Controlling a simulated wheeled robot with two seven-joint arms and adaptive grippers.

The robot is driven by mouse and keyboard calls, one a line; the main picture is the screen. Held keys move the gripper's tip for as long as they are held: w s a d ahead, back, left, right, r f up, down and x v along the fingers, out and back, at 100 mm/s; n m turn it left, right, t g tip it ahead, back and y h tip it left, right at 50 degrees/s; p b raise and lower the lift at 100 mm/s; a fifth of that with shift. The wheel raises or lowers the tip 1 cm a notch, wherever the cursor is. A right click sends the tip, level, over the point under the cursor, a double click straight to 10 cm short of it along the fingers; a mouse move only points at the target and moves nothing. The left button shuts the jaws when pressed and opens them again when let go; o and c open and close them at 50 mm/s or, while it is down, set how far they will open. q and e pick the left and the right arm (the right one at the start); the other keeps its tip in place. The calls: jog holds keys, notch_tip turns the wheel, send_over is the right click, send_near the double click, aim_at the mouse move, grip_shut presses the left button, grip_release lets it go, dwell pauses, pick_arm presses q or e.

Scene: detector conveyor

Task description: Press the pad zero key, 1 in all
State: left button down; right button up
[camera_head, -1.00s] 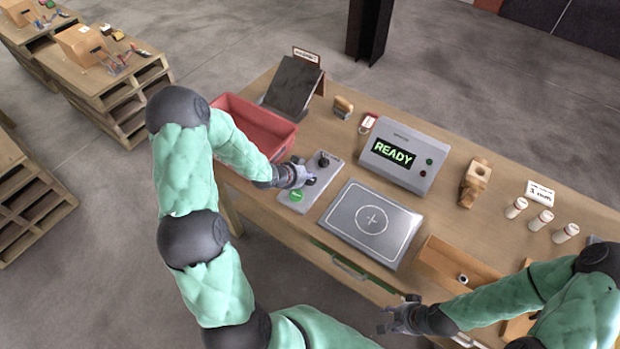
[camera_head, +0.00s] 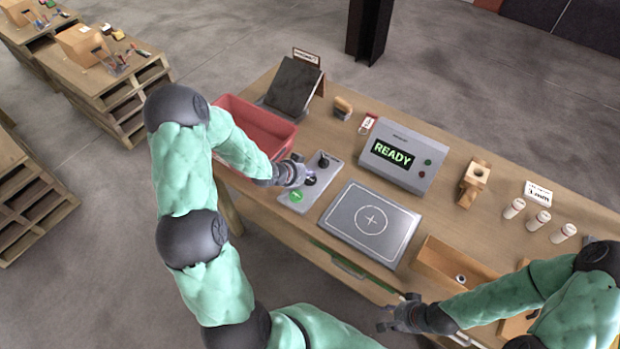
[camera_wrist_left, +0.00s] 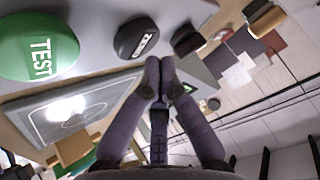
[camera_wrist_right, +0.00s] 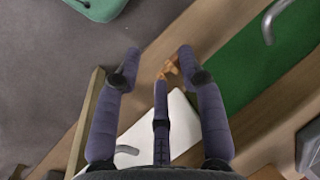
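A grey key panel (camera_head: 325,171) on the table carries a green TEST key (camera_head: 296,195), a black key and a black knob (camera_head: 323,162). The black key (camera_wrist_left: 136,38) between them has white lettering that looks like ZERO in the left wrist view. My left gripper (camera_head: 302,174) is over the panel beside this key, which it partly hides in the head view. Its fingertips (camera_wrist_left: 160,75) are together with nothing between them; the gap to the key is hard to judge. My right gripper (camera_head: 388,318) is open and empty by the table's front edge.
A grey pad plate (camera_head: 344,226) with a cross lies right of the panel. Behind it a display box (camera_head: 418,143) reads READY. A red bin (camera_head: 262,126) stands behind my left forearm. A wooden tray (camera_head: 432,262) and several white bottles are to the right.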

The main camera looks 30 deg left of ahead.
aim_at(308, 180)
pick_arm(q)
jog(key=shift+r+p, duration=1.9)
jog(key=shift+r, duration=0.65)
jog(key=shift+f, duration=0.1)
